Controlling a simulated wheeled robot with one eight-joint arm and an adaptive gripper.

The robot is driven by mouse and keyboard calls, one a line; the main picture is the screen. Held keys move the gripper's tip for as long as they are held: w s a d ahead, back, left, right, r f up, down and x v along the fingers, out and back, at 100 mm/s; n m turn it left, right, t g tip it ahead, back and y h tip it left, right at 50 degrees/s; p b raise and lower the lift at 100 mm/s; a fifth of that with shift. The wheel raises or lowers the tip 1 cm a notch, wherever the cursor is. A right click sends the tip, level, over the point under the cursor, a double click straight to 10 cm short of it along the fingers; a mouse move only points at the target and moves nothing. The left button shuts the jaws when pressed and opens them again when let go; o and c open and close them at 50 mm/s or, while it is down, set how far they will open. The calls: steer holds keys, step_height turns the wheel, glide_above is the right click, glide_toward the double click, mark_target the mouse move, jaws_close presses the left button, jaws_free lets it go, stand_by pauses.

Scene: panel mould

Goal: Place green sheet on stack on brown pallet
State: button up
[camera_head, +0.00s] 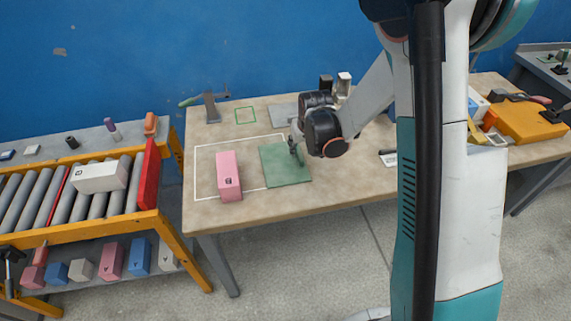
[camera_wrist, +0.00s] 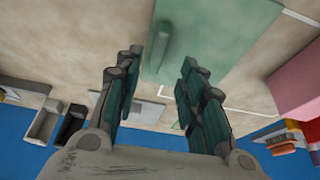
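The green sheet (camera_head: 288,172) lies flat on the table, partly over a white outlined rectangle. It fills the upper middle of the wrist view (camera_wrist: 225,30), where a small upright green handle (camera_wrist: 161,45) shows on it. My gripper (camera_head: 295,148) is over the back part of the sheet, pointing down. In the wrist view my gripper (camera_wrist: 158,62) has its two fingers spread apart, with the handle showing between their tips. I cannot tell if the fingers touch the sheet. I cannot make out a brown pallet or a stack; my arm hides part of the table.
A pink block (camera_head: 229,172) stands just left of the sheet. A grey plate (camera_head: 283,112) lies behind it, and a hammer (camera_head: 211,106) lies at the back left. A roller conveyor (camera_head: 75,200) stands left of the table. A yellow case (camera_head: 528,122) is at far right.

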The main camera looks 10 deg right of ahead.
mark_target(300, 154)
steer(key=shift+b+x, duration=1.1)
steer(key=shift+x, duration=1.95)
steer(key=shift+d+r, duration=0.1)
steer(key=shift+d, duration=0.05)
jaws_close()
